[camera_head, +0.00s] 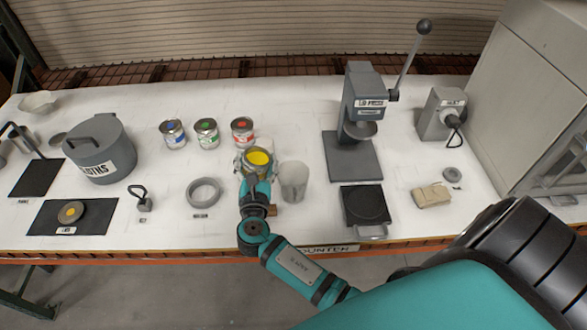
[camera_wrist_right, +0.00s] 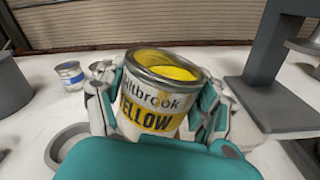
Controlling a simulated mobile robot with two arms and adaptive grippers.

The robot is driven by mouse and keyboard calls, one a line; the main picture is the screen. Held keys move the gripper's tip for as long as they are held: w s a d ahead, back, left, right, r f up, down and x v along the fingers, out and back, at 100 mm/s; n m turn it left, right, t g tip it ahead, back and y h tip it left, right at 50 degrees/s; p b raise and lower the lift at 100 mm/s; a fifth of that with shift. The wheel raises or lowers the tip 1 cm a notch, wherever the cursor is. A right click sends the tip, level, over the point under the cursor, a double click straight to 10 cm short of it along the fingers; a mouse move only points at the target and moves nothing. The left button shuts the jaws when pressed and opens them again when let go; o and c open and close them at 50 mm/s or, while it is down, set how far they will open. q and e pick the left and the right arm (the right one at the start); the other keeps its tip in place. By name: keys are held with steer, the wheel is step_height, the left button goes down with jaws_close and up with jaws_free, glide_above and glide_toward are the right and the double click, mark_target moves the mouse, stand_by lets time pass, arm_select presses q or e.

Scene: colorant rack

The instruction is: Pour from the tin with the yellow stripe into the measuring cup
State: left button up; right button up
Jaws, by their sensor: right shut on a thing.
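The tin with the yellow stripe (camera_head: 258,157) is open at the top and shows yellow colorant inside. My right gripper (camera_head: 256,170) is shut around its sides; the wrist view shows the tin's YELLOW label (camera_wrist_right: 150,115) between the fingers (camera_wrist_right: 160,110). The tin is roughly upright, leaning a little in the wrist view. The clear measuring cup (camera_head: 293,182) stands on the counter just right of the tin, apart from it in the picture. Whether the tin is clear of the counter is hard to tell. My left gripper is not in view.
Blue (camera_head: 173,134), green (camera_head: 207,133) and red (camera_head: 243,131) tins stand behind and left. A grey ring (camera_head: 204,192) lies left. A lid with a yellow dot (camera_head: 71,211) lies on a dark mat (camera_head: 100,222). A lid press (camera_head: 352,150) and scale (camera_head: 364,205) stand right.

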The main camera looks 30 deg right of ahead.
steer(key=shift+s+r, duration=0.1)
steer(key=shift+r, duration=0.2)
steer(key=shift+d+m, duration=0.25)
steer(key=shift+m, duration=0.05)
steer(key=shift+s, duration=0.1)
steer(key=shift+d+r+m, duration=0.1)
steer(key=shift+d+m, duration=0.25)
steer(key=shift+m, duration=0.05)
steer(key=shift+s, duration=0.1)
steer(key=shift+a+r, duration=0.1)
